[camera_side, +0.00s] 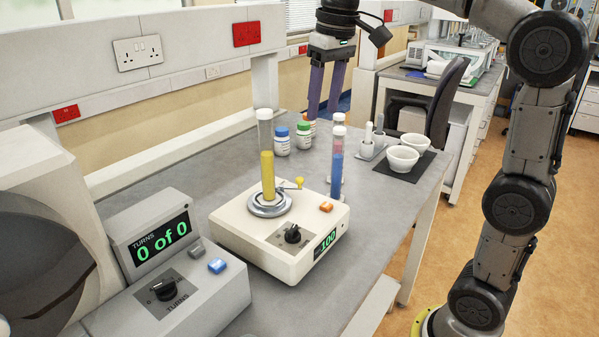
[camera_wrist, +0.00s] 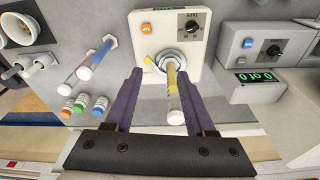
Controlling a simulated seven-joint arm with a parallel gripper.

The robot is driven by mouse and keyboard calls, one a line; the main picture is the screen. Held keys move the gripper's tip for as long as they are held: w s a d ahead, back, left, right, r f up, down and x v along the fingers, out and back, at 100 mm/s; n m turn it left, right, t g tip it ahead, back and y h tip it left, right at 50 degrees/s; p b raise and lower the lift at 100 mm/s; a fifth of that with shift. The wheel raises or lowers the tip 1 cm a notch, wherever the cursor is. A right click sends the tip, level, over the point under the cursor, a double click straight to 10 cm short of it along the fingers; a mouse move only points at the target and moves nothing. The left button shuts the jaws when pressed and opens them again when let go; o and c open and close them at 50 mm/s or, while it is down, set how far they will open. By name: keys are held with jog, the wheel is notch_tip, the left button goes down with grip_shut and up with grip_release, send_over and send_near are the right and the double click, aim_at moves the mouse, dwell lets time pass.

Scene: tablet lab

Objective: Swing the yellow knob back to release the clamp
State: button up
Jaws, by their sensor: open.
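The yellow knob (camera_side: 299,182) is a small ball on a thin lever at the right side of the round clamp (camera_side: 270,206) on the cream tapping machine (camera_side: 262,257). The clamp surrounds the base of an upright clear cylinder (camera_side: 265,150) with yellow powder in its lower part. In the wrist view the knob (camera_wrist: 147,60) sits left of the clamp, and the cylinder (camera_wrist: 172,90) shows between my fingers but apart from them. My gripper (camera_side: 314,115) has purple fingers and is open and empty, above and behind the machine. Its fingers also show in the wrist view (camera_wrist: 165,75).
Two tubes with blue and pink contents (camera_side: 337,165) stand right of the machine. Several capped bottles (camera_side: 282,142) stand behind it. White bowls (camera_side: 402,158) sit on a dark mat at right. A grey turning unit (camera_side: 168,290) stands at left.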

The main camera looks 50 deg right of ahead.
jog(key=w+d+f, duration=0.2)
jog(key=w, duration=0.4)
jog(key=g, duration=0.2)
send_over(300, 178)
notch_tip(300, 178, down, 5)
jog(key=shift+m, duration=0.4)
notch_tip(300, 178, down, 13)
jog(key=shift+r, duration=0.1)
jog(key=shift+c, duration=0.2)
grip_shut()
